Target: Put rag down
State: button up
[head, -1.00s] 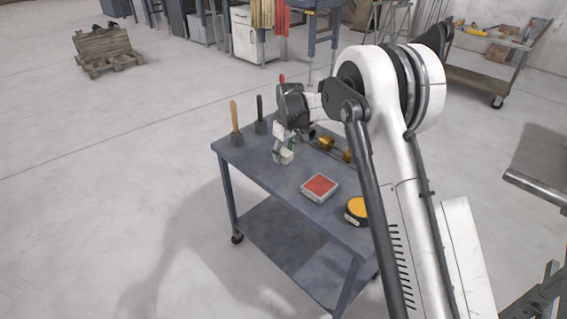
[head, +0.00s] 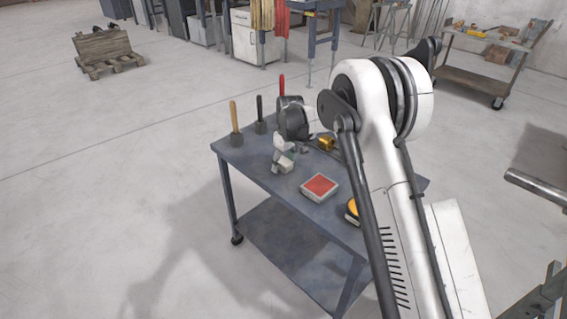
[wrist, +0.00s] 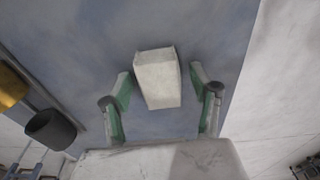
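The rag (wrist: 158,78) shows as a small whitish folded block in the wrist view, over the blue-grey cart top. It also shows in the head view (head: 287,162) near the cart's left edge. My gripper (wrist: 160,75) has its two green-and-grey fingers spread, one on each side of the rag, with a visible gap on both sides. In the head view my gripper (head: 280,154) is low over the cart top at the rag, and its fingertips are too small to tell apart there.
The cart (head: 262,172) also carries a red-topped box (head: 319,187), a yellow-and-black round item (head: 351,211) partly behind my arm, and a brass-coloured tool (head: 326,143). Upright handles, one wooden (head: 234,117) and one black (head: 259,108), stand at its back left. Open floor surrounds it.

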aim_at(287, 163)
notch_tip(287, 163, up, 12)
jog(key=s+d+p, duration=0.1)
jog(key=shift+r+p, duration=0.25)
jog(key=shift+p, duration=0.05)
dwell(0.4)
jog(key=s+d+r+m+t, duration=0.1)
jog(key=s+d+r+m, duration=0.1)
jog(key=s+d+r, duration=0.6)
jog(key=s+d+r+m+t, duration=0.25)
jog(key=s+d+r, duration=0.35)
jog(key=s+r, duration=0.45)
jog(key=s+d+f+m+t, duration=0.1)
jog(key=s+d, duration=0.2)
jog(key=s, duration=0.5)
jog(key=s+d+f+m, duration=0.2)
jog(key=s+d, duration=0.1)
jog(key=s, duration=0.6)
jog(key=s+d+f+m+t+h, duration=0.1)
jog(key=s+d+f+m, duration=0.1)
jog(key=s, duration=0.7)
jog(key=shift+s+d+t, duration=0.15)
jog(key=shift+d+t, duration=0.2)
jog(key=shift+d, duration=0.05)
jog(key=shift+o, duration=0.5)
